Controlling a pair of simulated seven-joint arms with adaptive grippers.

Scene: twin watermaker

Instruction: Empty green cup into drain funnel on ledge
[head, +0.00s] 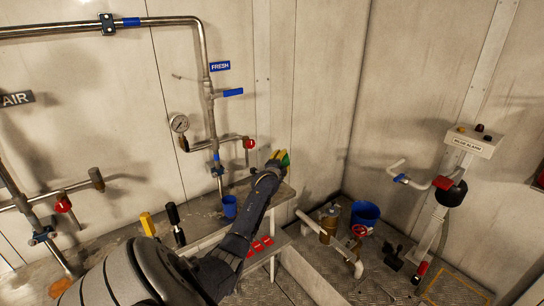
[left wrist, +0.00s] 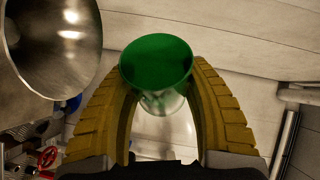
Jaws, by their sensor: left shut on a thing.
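My left gripper (head: 273,162) is shut on the green cup (head: 285,158), above the back of the grey ledge (head: 283,194). In the left wrist view, the yellow fingers of the gripper (left wrist: 160,88) close around the sides of the green cup (left wrist: 157,62). The cup's round green face is towards the camera; I cannot tell whether it holds liquid. A shiny metal funnel (left wrist: 52,42) shows at the upper left of the left wrist view, apart from the cup. I cannot make out the funnel in the head view. My right gripper is not in view.
A blue cup (head: 229,206) stands on the ledge left of my arm. A pipe with a red-knobbed valve (head: 249,144) runs above the ledge. The wall right of the gripper is clear.

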